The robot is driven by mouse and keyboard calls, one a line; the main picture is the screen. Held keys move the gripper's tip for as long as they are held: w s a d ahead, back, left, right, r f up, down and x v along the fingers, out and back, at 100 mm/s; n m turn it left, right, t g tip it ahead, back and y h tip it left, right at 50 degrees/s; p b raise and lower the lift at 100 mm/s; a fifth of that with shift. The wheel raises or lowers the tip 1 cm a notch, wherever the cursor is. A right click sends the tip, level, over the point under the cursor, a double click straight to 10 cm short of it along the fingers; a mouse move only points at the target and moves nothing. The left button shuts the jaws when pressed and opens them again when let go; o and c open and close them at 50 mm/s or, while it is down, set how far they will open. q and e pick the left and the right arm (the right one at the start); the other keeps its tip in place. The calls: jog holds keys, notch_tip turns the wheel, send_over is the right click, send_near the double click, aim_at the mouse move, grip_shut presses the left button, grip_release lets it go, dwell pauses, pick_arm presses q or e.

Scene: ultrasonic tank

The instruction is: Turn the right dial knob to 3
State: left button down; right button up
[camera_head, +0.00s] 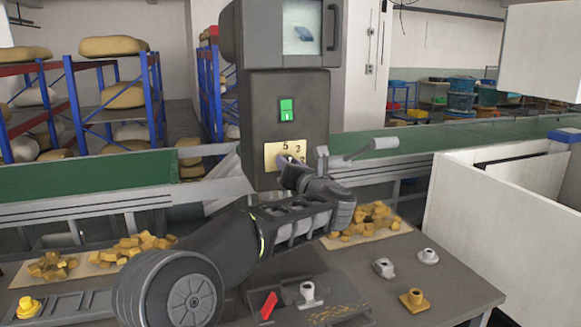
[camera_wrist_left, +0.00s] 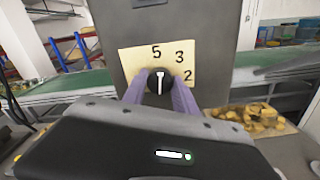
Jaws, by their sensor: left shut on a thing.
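The dial knob (camera_wrist_left: 160,88) is black with a white pointer line, in front of a brass-coloured plate (camera_wrist_left: 130,62) marked 5, 3 and 2. The white line stands about upright, roughly below the 5; the 3 lies up and to the right. My left gripper (camera_wrist_left: 159,84) is shut on the knob, one purple finger on each side. In the head view the plate (camera_head: 272,152) is on the front of a dark machine column (camera_head: 262,105), and my left gripper (camera_head: 290,166) covers the knob. Only one dial shows. My right gripper is not in view.
A green switch (camera_head: 287,110) sits above the plate. A grey lever (camera_head: 375,146) sticks out to the right. The table (camera_head: 455,285) holds yellow chunks (camera_head: 365,219), small metal fittings (camera_head: 383,267) and a red-handled part (camera_head: 268,305). A green conveyor (camera_head: 80,175) runs behind.

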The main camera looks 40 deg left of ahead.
pick_arm(q)
jog(key=shift+m, duration=3.5)
jog(key=shift+p, duration=0.3)
jog(key=c, duration=1)
grip_release()
jog(key=shift+o, duration=0.2)
jog(key=b+v, duration=0.2)
jog(key=v, duration=0.6)
jog(key=shift+b, duration=0.35)
jog(key=shift+w, duration=0.1)
